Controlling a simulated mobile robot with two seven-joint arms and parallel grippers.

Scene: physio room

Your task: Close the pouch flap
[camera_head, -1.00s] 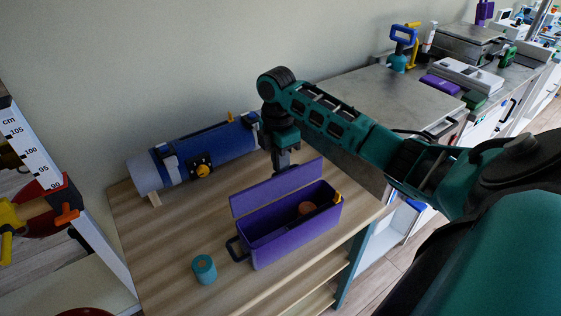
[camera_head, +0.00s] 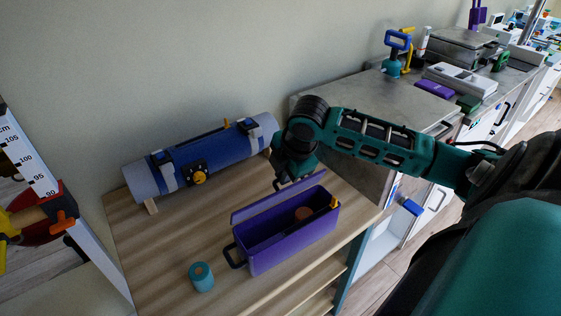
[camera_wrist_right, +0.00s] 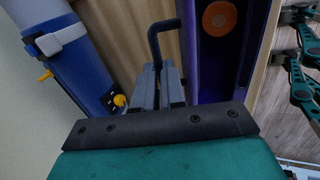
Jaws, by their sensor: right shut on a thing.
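The purple pouch (camera_head: 292,246) is an open box on the wooden table, with a black handle (camera_head: 232,256) at its left end. Its purple flap (camera_head: 255,208) runs along the back long edge and leans up, leaving the inside visible. A brown-orange round thing (camera_head: 303,214) lies inside. In the right wrist view the fingers (camera_wrist_right: 160,84) lie close together along the flap (camera_wrist_right: 188,45). My left gripper is not in view.
A blue roll (camera_head: 205,158) with straps lies behind on the table. A small teal cylinder (camera_head: 201,278) stands front left of the pouch. A grey-topped cabinet (camera_head: 385,105) is right of the table. Bare tabletop lies left of the pouch.

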